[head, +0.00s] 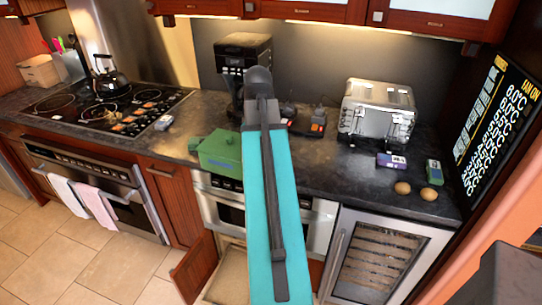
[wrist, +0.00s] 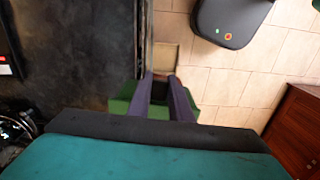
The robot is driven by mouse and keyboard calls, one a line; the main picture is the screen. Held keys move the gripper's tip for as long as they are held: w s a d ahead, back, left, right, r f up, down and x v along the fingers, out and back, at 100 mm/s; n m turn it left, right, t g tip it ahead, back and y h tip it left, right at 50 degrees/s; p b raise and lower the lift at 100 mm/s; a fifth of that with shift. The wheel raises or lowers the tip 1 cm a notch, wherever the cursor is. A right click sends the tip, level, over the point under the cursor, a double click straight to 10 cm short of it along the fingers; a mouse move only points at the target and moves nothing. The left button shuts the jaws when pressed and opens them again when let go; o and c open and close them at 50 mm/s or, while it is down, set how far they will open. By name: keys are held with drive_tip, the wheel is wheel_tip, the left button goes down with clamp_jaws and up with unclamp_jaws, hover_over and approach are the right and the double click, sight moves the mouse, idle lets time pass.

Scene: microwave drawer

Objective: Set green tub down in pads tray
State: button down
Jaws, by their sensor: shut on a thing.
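The green tub (head: 220,153) shows in the head view to the left of my teal arm, at the counter's front edge and above the microwave drawer front. In the wrist view the green tub (wrist: 123,104) shows on both sides of my gripper (wrist: 163,80), whose dark fingers are shut on it. In the head view my fingers are hidden behind my arm. A beige-bottomed open compartment (head: 230,278) lies low beneath the microwave; part of it also shows in the wrist view (wrist: 166,56). I cannot tell whether it is the pads tray.
The dark counter (head: 330,170) carries a toaster (head: 378,110), a coffee maker (head: 240,60), small boxes and two brown eggs (head: 403,188). A stove (head: 105,105) is at left. A wooden door (head: 195,268) stands open beside the low compartment.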

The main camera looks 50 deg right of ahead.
sight(222, 162)
drive_tip(key=shift+n, duration=0.4)
drive_tip(key=w+a, duration=0.2)
drive_tip(key=w, duration=0.1)
drive_tip(key=w+a+f, duration=0.1)
drive_tip(key=w+a, duration=0.2)
drive_tip(key=w+a+f, duration=0.1)
drive_tip(key=w+a, duration=0.1)
drive_tip(key=w, duration=0.1)
drive_tip(key=shift+w+a+f+b, duration=0.2)
drive_tip(key=shift+w+b, duration=0.1)
drive_tip(key=shift+b, duration=0.05)
drive_tip(key=w+a+f, duration=0.2)
drive_tip(key=w+a, duration=0.3)
drive_tip(key=a, duration=0.6)
drive_tip(key=w+a+f+n+b, duration=0.1)
drive_tip(key=w+a+f, duration=0.2)
drive_tip(key=w+a, duration=0.3)
drive_tip(key=w+a+f+n+b, duration=0.1)
drive_tip(key=w+a+f, duration=0.2)
drive_tip(key=a, duration=1.3)
drive_tip(key=w, duration=0.2)
drive_tip(key=shift+w+a, duration=0.35)
drive_tip(key=shift+d, duration=0.1)
